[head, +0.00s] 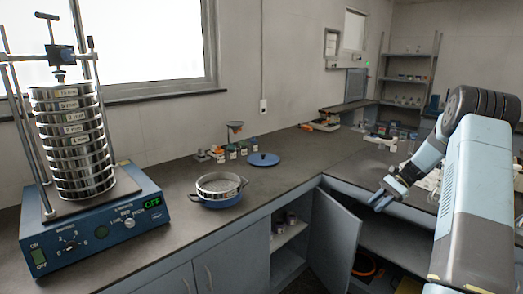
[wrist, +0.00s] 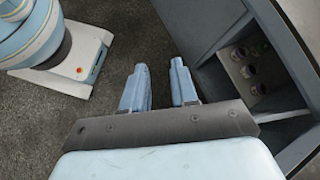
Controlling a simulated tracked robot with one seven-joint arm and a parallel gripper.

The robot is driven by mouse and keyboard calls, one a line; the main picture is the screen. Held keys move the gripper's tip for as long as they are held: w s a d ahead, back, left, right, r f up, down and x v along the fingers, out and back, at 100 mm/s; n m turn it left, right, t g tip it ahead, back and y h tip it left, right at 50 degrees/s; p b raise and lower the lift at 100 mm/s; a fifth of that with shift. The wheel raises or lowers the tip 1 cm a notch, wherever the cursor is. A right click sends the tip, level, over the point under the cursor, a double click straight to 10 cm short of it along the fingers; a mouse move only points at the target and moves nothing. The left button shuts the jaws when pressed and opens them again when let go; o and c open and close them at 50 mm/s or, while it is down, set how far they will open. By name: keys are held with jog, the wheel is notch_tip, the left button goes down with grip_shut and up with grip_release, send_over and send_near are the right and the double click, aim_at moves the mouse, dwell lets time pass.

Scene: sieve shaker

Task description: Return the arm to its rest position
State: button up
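My arm stands at the right of the head view. Its gripper (head: 377,201) is in the air in front of the bench's front edge, near the open cabinet door. In the wrist view my gripper (wrist: 160,73) points down over the grey floor, with a clear gap between its two blue fingers and nothing between them. The sieve shaker (head: 95,222), with a tall stack of steel sieves (head: 75,140) clamped on it, stands at the left; its display reads OFF. A steel sieve (head: 219,183) sits in a blue pan (head: 215,200) on the bench.
The cabinet door (head: 333,240) stands open below the bench corner. It also shows in the wrist view (wrist: 278,60), with jars (wrist: 248,70) on a shelf. A blue lid (head: 263,159) and small jars (head: 230,152) are farther back. Shelves (head: 408,78) stand at the rear.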

jog(key=s+a+r+n+t+h, duration=0.1)
jog(key=s+a+r+n+h, duration=0.2)
jog(key=s+a+r, duration=0.6)
jog(key=s+a+r+n+t+h, duration=0.1)
jog(key=s+a+r+n+h, duration=0.35)
jog(key=r, duration=0.75)
jog(key=s+a+r+n+t, duration=0.1)
jog(key=s+a, duration=0.1)
jog(key=s, duration=0.6)
jog(key=s+a+r+n+t+h, duration=0.1)
jog(key=s+a+r+n+t, duration=0.1)
jog(key=s, duration=0.6)
jog(key=s+a+r+n+t+h, duration=0.1)
jog(key=s+a+r+t, duration=0.1)
jog(key=s, duration=0.6)
jog(key=shift+a, duration=0.35)
jog(key=shift+o, duration=0.3)
jog(key=shift+s+f+n+t, duration=0.15)
jog(key=shift+s+n+t, duration=0.2)
jog(key=shift+s, duration=0.3)
jog(key=shift+o, duration=1.1)
